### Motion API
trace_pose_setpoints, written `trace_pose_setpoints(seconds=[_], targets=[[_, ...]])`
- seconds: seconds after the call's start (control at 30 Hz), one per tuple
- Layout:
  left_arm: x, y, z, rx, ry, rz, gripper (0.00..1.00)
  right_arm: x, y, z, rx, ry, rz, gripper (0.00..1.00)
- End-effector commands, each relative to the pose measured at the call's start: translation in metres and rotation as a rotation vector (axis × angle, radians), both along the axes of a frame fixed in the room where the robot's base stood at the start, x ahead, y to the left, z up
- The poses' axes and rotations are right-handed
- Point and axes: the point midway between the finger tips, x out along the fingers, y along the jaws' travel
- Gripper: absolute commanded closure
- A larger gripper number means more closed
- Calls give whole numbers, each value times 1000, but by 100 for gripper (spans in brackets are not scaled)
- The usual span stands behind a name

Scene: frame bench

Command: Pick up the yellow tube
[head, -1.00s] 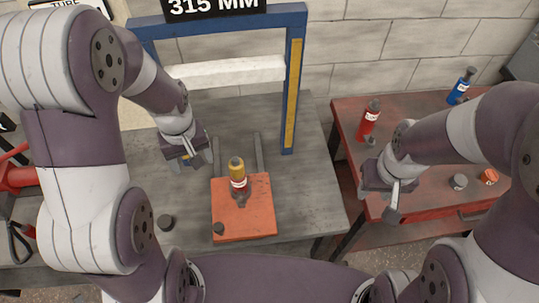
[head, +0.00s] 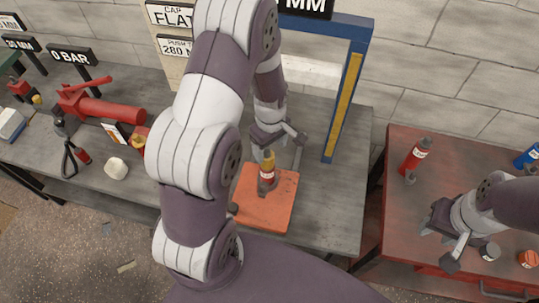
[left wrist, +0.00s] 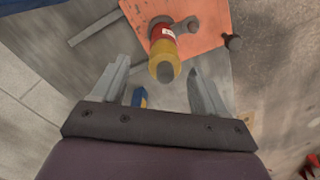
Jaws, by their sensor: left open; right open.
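The yellow tube (head: 267,160), with a dark cap and a red and white band, stands on an orange plate (head: 262,212) on the grey bench. In the left wrist view the yellow tube (left wrist: 163,52) shows cap towards me, ahead of and between the finger lines. My right gripper (head: 441,246) is open and empty above the red table.
A blue frame post (head: 346,95) rises behind the plate.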

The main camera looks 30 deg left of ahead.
Motion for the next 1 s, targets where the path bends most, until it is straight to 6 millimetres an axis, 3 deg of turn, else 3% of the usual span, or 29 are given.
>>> trace_pose_setpoints(seconds=[0.1, 0.23, 0.5, 0.7, 1.0], targets=[[-4, 0, -19, -2, 9, 0, 27, 0, 0, 13, 0, -1, 0, 57], [-4, 1, -42, 0, 4, 0, 27, 0, 0, 15, 0, -1, 0, 57], [-3, 1, -49, 0, 1, -1, 27, 0, 0, 14, 0, 0, 0, 57], [-3, 1, -49, 1, 2, -1, 92, 0, 0, 14, 0, 0, 0, 57], [-3, 1, -46, 0, 0, -1, 93, 0, 0, 13, 0, 0, 0, 57]])
